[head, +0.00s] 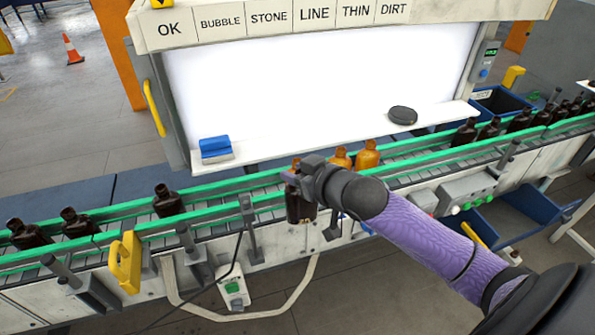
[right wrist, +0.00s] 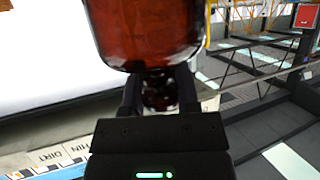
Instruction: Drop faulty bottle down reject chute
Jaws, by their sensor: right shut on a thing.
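My right gripper (head: 298,176) reaches over the conveyor from the right and is shut on a dark amber bottle (head: 299,208). The bottle hangs upright below the fingers, in front of the near green rail. In the right wrist view, the fingers (right wrist: 159,95) close around the neck, and the reddish-brown body (right wrist: 150,30) fills the top middle. I cannot see a fault on it. My left gripper is not in view.
Several dark bottles stand on the conveyor (head: 212,194) at left and right. Two lighter amber bottles (head: 367,155) stand just behind my right wrist. A lit white panel (head: 310,85) with defect labels rises behind. A blue block (head: 215,146) and black disc (head: 402,115) lie on its ledge.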

